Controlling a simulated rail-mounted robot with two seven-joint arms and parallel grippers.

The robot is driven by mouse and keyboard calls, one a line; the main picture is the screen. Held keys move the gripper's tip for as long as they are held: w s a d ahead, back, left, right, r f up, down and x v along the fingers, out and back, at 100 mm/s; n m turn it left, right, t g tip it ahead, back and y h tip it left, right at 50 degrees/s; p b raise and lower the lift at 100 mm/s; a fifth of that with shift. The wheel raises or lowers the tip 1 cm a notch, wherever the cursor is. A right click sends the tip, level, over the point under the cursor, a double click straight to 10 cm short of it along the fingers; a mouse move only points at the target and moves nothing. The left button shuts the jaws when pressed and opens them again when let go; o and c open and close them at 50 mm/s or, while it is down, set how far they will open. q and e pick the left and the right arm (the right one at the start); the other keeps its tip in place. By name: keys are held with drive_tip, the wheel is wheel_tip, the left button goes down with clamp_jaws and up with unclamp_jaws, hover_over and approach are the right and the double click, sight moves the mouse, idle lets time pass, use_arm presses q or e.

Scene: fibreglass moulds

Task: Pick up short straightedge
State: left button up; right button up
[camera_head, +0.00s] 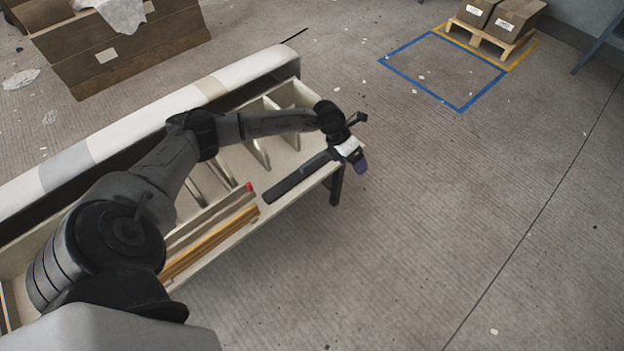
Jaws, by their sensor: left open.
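My left arm reaches in from the left across a long cream workbench tray (222,250). My left gripper (353,150) is open at the tray's right end, over its near edge. A dark flat bar (297,180) lies along the near edge, its right end close beside the gripper; I cannot tell whether they touch. Wooden strips (210,243) lie further left in the tray, beside a pale strip with a red end (249,187). I cannot tell for certain which piece is the short straightedge. My arm hides part of the tray. My right gripper is out of view.
Upright dividers (258,153) split the tray behind the strips. A long pale roll (135,126) runs along its far side. Brown boxes (125,50) stand at back left. Boxes on a pallet (490,38) stand at back right. The floor on the right is clear.

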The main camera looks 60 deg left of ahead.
sight(312, 160)
use_arm(q)
drive_tip(key=s+a+f+n+g+y+b, duration=0.1)
drive_tip(key=s+a+f+g+y+b, duration=0.15)
drive_tip(key=a, duration=0.55)
drive_tip(key=s+a+f+g+y+b, duration=0.1)
drive_tip(key=a+f+y+b, duration=0.15)
drive_tip(key=a, duration=0.55)
wheel_tip(312, 160, down, 8)
drive_tip(key=b, duration=0.4)
drive_tip(key=shift+d+b, duration=0.15)
drive_tip(key=shift+b, duration=0.2)
drive_tip(key=f+b, duration=0.2)
drive_tip(key=f, duration=0.1)
drive_tip(key=f+b, duration=0.2)
drive_tip(key=shift+s+a+f, duration=0.15)
drive_tip(key=shift+a, duration=0.15)
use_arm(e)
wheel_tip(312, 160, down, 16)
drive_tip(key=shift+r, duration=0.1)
use_arm(q)
drive_tip(key=shift+c, duration=0.6)
drive_tip(key=c, duration=1.1)
